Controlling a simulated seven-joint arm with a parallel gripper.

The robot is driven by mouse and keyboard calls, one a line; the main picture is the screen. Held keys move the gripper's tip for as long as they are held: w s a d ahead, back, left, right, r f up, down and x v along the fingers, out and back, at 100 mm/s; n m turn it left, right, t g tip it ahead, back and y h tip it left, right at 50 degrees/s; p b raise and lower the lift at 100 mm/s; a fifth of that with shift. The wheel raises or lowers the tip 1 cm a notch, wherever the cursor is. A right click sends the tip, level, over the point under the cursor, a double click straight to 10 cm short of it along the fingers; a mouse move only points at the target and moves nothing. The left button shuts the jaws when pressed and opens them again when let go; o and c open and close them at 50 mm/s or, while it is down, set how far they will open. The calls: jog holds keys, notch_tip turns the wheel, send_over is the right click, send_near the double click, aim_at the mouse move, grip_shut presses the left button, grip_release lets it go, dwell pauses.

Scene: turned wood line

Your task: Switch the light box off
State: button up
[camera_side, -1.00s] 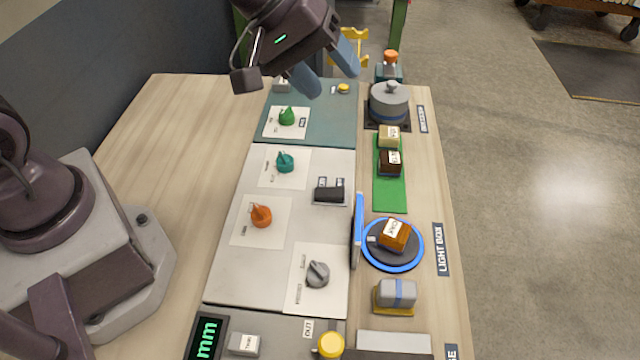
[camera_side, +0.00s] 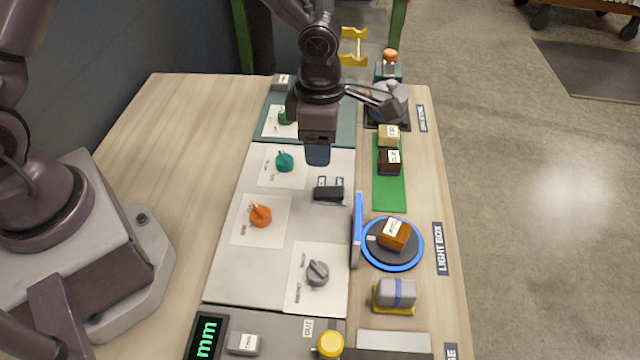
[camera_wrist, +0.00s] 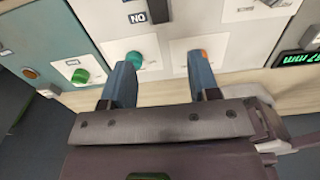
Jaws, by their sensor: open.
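The light box (camera_side: 421,246) is a round dark plate with a blue ring and an upright blue panel (camera_side: 357,230), beside a LIGHT BOX label. A brown block (camera_side: 394,234) sits on it. A black switch (camera_side: 328,194) is on the light grey panel left of it; its lever also shows at the top of the wrist view (camera_wrist: 154,12) by an ON label. Which way it is set I cannot tell. My gripper (camera_side: 318,153) points down above the panel, behind the switch and apart from it. In the wrist view my gripper (camera_wrist: 160,80) is open and empty.
Teal (camera_side: 285,161), orange (camera_side: 261,215) and grey (camera_side: 318,272) knobs stand on the panel around the switch. A green knob (camera_wrist: 81,76) is farther back. Blocks on a green strip (camera_side: 390,195) and a grey pot (camera_side: 384,100) line the right side. The left tabletop is clear.

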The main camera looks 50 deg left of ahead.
aim_at(320, 191)
notch_tip(320, 191, down, 11)
jog(key=shift+f, duration=0.1)
dwell(0.3)
jog(key=c, duration=0.9)
jog(key=shift+w+d+r+g+y, duration=0.15)
jog(key=shift+g+y, duration=0.6)
jog(key=shift+w+d+r+g+y, duration=0.15)
jog(key=shift+g+y, duration=0.6)
jog(key=o, duration=0.9)
